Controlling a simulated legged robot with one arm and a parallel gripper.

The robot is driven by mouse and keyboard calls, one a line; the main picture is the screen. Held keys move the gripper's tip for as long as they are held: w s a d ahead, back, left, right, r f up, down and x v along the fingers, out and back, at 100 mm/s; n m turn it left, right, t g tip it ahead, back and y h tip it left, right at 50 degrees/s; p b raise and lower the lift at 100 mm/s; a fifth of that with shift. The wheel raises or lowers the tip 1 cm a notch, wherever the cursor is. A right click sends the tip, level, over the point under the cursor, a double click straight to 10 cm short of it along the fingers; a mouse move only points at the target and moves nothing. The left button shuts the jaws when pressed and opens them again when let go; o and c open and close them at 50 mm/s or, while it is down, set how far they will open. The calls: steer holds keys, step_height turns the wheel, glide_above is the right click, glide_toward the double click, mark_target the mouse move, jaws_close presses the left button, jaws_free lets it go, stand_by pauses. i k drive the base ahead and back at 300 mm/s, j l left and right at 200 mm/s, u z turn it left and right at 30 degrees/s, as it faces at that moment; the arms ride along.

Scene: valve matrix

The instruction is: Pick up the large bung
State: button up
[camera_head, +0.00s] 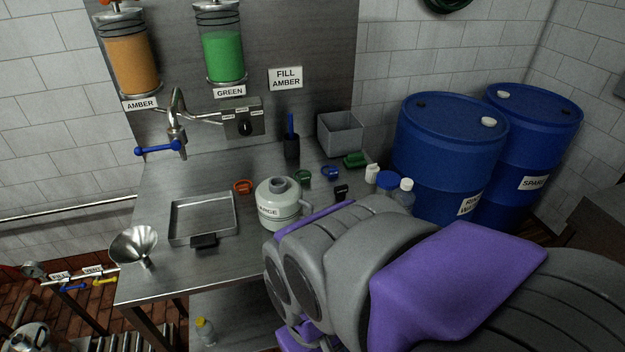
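I cannot tell for certain which piece is the large bung. Candidates on the steel bench (190,265) are small coloured pieces: an orange ring-like one (243,187), a dark green one (303,176), a blue one (331,172) and a black one (341,190). They lie behind and beside a pale labelled jug (282,211). White caps sit on the blue drums, one on the near drum top (488,122). My grey and purple arm fills the lower right and hides part of the bench. I cannot make out my gripper's fingers.
A shallow tray (234,218) with a black block at its front edge and a metal funnel (134,246) stand left. A tap with blue lever (158,149) overhangs the bench. A grey bin (341,135), a green brush-like item (355,160) and small bottles (405,192) stand right.

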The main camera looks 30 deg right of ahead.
mark_target(340, 190)
steer(key=i+l+z, duration=0.2)
steer(key=z, duration=0.2)
steer(key=i+z, duration=0.35)
steer(key=i+l+z, duration=0.1)
steer(key=i+z, duration=0.3)
steer(key=k, duration=0.1)
